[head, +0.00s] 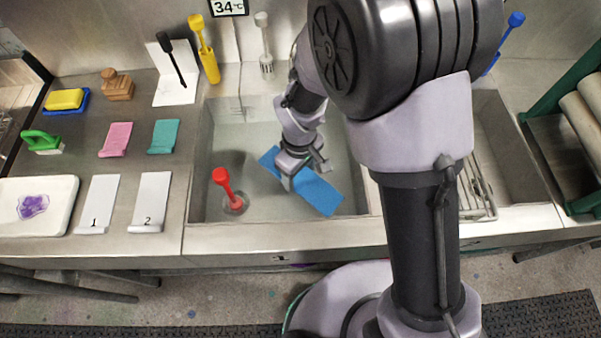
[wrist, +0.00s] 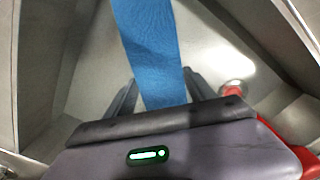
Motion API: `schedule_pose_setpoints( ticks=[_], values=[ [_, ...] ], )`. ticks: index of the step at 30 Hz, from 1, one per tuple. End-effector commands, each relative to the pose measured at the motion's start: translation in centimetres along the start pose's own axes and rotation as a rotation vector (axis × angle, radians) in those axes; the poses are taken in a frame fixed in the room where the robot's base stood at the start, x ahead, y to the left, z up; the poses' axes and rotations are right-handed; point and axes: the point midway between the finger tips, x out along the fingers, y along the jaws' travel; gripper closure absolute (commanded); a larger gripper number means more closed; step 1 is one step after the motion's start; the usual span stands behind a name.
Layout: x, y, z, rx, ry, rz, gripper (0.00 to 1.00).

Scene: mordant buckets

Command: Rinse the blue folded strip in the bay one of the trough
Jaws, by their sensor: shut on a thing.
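The blue folded strip (head: 319,194) lies slanted inside the left bay of the trough (head: 345,118), from upper left to lower right. My gripper (head: 304,172) is shut on it near its middle, low in the bay. In the wrist view the blue strip (wrist: 150,45) runs between the two dark fingers of my gripper (wrist: 162,92) and out of the top of the picture. My gripper hides part of the strip. I cannot tell how deep the strip is in the water. I cannot see a bay number clearly.
A red-handled plug (head: 222,180) stands in the bay left of the strip. A rack (head: 480,195) and another bay (head: 505,140) are to the right, partly behind my arm. Pink (head: 116,139) and teal (head: 163,136) strips and numbered white plates (head: 98,200) lie on the left counter.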

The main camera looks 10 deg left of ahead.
Motion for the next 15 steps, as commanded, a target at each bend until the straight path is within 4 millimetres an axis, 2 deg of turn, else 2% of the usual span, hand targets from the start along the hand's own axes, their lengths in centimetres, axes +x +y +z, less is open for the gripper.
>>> schedule_pose_setpoints(
  ticks=[1,15],
  values=[
    [-1.4,0.0,0.0,0.000,0.001,0.001,0.81],
    [-7.9,0.0,-0.1,0.000,0.002,0.001,0.81]
  ],
)
